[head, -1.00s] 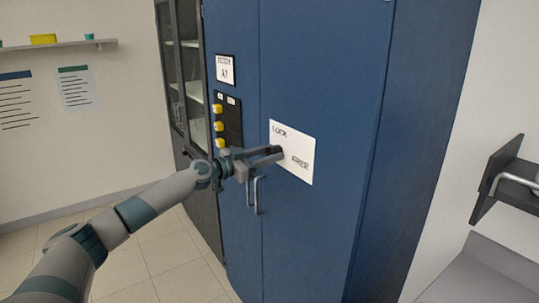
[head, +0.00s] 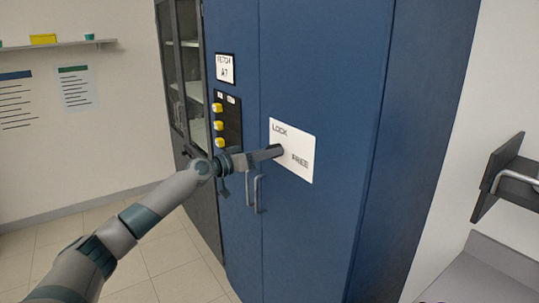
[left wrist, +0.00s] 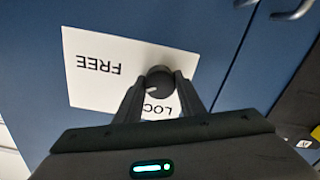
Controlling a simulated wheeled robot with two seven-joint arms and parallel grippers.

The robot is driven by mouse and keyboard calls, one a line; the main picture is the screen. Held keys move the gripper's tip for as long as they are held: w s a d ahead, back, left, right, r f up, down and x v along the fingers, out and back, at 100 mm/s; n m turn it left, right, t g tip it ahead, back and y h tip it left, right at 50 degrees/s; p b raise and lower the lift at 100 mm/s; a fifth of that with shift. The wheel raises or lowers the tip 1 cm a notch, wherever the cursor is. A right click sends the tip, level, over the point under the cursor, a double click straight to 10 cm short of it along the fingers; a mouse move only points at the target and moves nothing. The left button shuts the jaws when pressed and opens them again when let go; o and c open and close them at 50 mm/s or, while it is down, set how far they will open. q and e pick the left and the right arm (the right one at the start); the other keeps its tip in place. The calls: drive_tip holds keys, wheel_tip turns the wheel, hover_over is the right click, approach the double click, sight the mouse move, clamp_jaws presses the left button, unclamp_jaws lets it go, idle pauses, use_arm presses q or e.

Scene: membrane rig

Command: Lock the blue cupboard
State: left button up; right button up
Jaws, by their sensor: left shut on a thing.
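The blue cupboard (head: 320,60) stands in the middle of the head view with its doors shut. A white plate (head: 301,142) on its right door carries the words LOCK at upper left and FREE at lower right. In the left wrist view the plate (left wrist: 90,85) appears upside down. A round dark knob (left wrist: 159,78) stands out from it, with a small pale mark on its lower left side. My left gripper (head: 276,151) is at the plate. Its fingers (left wrist: 159,92) are shut on the knob, one on each side. The gripper largely hides the knob in the head view.
Two door handles (head: 257,193) hang just below my left gripper. A dark panel with yellow buttons (head: 218,126) is on the left door. A glass-fronted cabinet (head: 188,80) stands to the left. A dark bracket with a metal bar (head: 505,180) juts from the right wall.

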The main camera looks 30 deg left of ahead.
use_arm(q)
drive_tip(key=n, duration=0.5)
drive_tip(key=shift+r+n, duration=0.1)
drive_tip(key=shift+n, duration=0.2)
drive_tip(key=n+p, duration=0.1)
drive_tip(key=n, duration=0.3)
drive_tip(key=shift+p, duration=0.4)
drive_tip(key=shift+n+p, duration=0.4)
drive_tip(key=shift+n, duration=0.8)
drive_tip(key=o, duration=1)
drive_tip(key=shift+a, duration=0.1)
drive_tip(key=shift+o, duration=0.2)
